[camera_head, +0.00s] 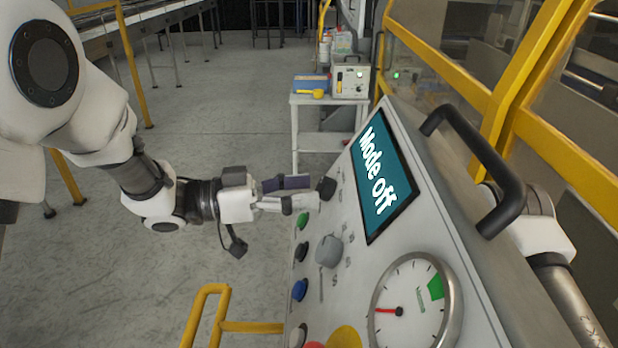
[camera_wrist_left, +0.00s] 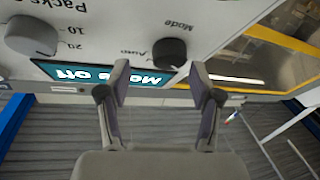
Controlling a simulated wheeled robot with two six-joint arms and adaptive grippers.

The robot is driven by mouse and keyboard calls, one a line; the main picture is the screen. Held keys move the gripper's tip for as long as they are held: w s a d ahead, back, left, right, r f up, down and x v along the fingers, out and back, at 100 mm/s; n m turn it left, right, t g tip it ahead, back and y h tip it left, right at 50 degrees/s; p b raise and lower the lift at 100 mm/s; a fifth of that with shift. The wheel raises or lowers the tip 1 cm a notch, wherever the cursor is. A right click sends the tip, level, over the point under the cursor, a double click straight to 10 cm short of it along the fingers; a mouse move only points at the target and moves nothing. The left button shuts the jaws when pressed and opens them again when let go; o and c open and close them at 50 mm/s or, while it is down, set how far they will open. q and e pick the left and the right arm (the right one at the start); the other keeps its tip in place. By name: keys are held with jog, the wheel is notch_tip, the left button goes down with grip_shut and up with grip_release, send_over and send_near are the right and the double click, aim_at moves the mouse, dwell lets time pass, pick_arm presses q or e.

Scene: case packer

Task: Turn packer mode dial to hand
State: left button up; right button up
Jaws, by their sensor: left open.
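The mode dial is a dark round knob (camera_head: 327,188) on the sloping control panel, left of the screen (camera_head: 385,178) that reads "Mode off". In the left wrist view the dial (camera_wrist_left: 169,53) sits under upside-down "Mode" lettering, with what looks like "Auto" beside it. My left gripper (camera_head: 305,193) is close in front of the dial. In the left wrist view its two fingers (camera_wrist_left: 160,75) are apart, with the dial just past the tips and roughly between them. The gap to the dial is hard to judge. My right arm shows behind the panel's right edge; its gripper is out of view.
A grey knob (camera_head: 329,251), green button (camera_head: 302,221) and blue button (camera_head: 299,290) are on the panel near the dial. A gauge (camera_head: 413,303) is lower. A black handle (camera_head: 478,165) stands out at right. A yellow rail (camera_head: 207,312) is below my left arm.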

pick_arm(q)
jog(key=shift+w+d+f, duration=0.2)
jog(key=shift+w+d, duration=0.2)
jog(key=shift+w, duration=0.05)
jog(key=shift+w+d+f, duration=0.2)
jog(key=shift+w+d, duration=0.15)
jog(key=shift+w, duration=0.2)
jog(key=shift+s+a, duration=0.15)
jog(key=shift+s, duration=0.05)
jog(key=shift+s+r, duration=0.2)
jog(key=shift+s, duration=0.05)
jog(key=c, duration=0.4)
jog(key=shift+s+a, duration=0.1)
jog(key=c, duration=0.6)
jog(key=shift+w+f, duration=0.1)
jog(key=shift+w, duration=0.1)
jog(key=shift+c, duration=0.7)
jog(key=shift+s, duration=0.1)
pick_arm(e)
jog(key=shift+w+a+r, duration=0.1)
jog(key=shift+w+r, duration=0.1)
jog(key=shift+w, duration=0.15)
